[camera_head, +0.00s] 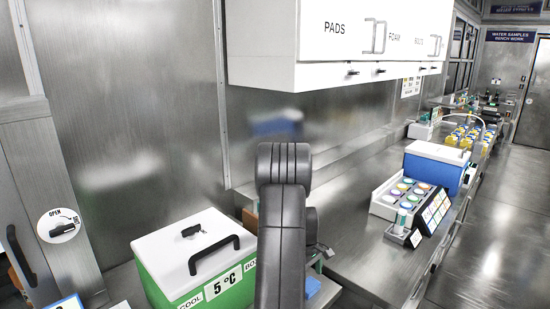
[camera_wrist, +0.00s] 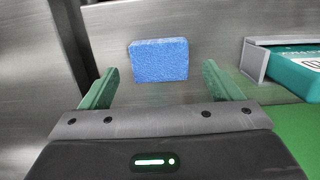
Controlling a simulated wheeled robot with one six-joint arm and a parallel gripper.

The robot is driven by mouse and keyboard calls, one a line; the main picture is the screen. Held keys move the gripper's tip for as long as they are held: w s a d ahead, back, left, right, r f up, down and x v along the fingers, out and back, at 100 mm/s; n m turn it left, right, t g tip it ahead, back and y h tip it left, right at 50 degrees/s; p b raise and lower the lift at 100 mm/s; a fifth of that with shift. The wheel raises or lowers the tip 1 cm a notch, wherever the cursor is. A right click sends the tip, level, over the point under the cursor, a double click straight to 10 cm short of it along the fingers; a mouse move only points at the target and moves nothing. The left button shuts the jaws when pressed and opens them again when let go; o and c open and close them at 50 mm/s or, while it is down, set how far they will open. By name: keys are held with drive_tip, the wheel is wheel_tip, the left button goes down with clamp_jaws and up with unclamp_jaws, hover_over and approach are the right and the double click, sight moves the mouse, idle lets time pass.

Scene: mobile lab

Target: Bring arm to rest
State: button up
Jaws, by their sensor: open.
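My gripper (camera_wrist: 165,85) shows in the wrist view with its two green fingers spread wide and nothing between them that it holds. A blue foam block (camera_wrist: 158,60) appears beyond and between the fingers, apart from them, against a grey metal surface. In the head view my dark grey arm rises at the lower middle and hides part of the bench. The gripper itself is hidden there.
A green cool box (camera_head: 190,262) with a white lid stands left of my arm. White cabinets (camera_head: 340,72) hang above the bench (camera_head: 345,258). A rack of coloured caps (camera_head: 387,203) and a blue-white box (camera_head: 435,168) stand at right. The right floor is clear.

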drive_tip(key=f, duration=0.4)
drive_tip(key=shift+s+d, duration=0.15)
drive_tip(key=shift+d, duration=0.05)
drive_tip(key=shift+r, duration=1.5)
